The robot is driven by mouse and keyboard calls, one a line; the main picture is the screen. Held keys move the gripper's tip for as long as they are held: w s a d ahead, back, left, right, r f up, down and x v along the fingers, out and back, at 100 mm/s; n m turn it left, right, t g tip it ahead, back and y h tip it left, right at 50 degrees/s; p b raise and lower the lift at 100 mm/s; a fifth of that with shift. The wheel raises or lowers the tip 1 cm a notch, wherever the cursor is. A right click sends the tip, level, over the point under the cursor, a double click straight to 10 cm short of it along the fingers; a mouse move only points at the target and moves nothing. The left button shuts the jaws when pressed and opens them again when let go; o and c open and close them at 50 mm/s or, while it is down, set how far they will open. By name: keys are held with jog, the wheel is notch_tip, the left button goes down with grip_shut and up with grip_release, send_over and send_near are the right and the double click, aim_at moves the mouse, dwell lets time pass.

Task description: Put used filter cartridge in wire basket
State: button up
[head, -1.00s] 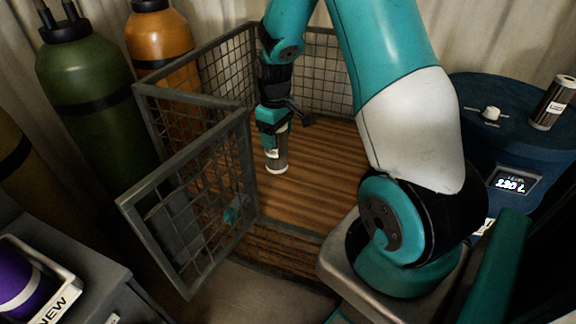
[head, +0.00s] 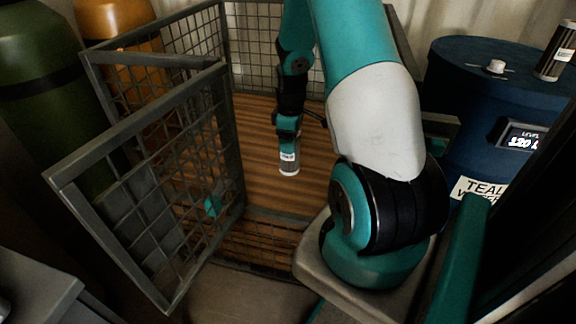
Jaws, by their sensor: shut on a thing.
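My gripper (head: 288,136) is shut on a small cylindrical filter cartridge (head: 289,162) with a white label and a pale end. The cartridge hangs upright below the jaws, over the wooden floor of the wire basket (head: 275,196). I cannot tell whether its lower end touches the floor. The basket is a large grey mesh cage, and its mesh gate (head: 150,190) stands open at the left front. Another cartridge (head: 555,50) stands on the blue tank lid at the right.
A blue tank (head: 480,110) with a level display and a teal-water label stands at the right. Green (head: 35,90) and orange (head: 115,50) cylinders stand at the left behind the gate. A grey cabinet (head: 35,290) is at the lower left. The basket floor around the cartridge is clear.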

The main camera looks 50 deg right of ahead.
aim_at(290, 164)
notch_tip(290, 164, down, 9)
jog(key=shift+f+b, duration=0.1)
jog(key=shift+b, duration=0.5)
jog(key=shift+f, duration=0.1)
jog(key=o, duration=1.1)
jog(key=shift+a, duration=0.1)
notch_tip(290, 164, up, 12)
jog(key=shift+r+p, duration=0.2)
jog(key=shift+p, duration=0.85)
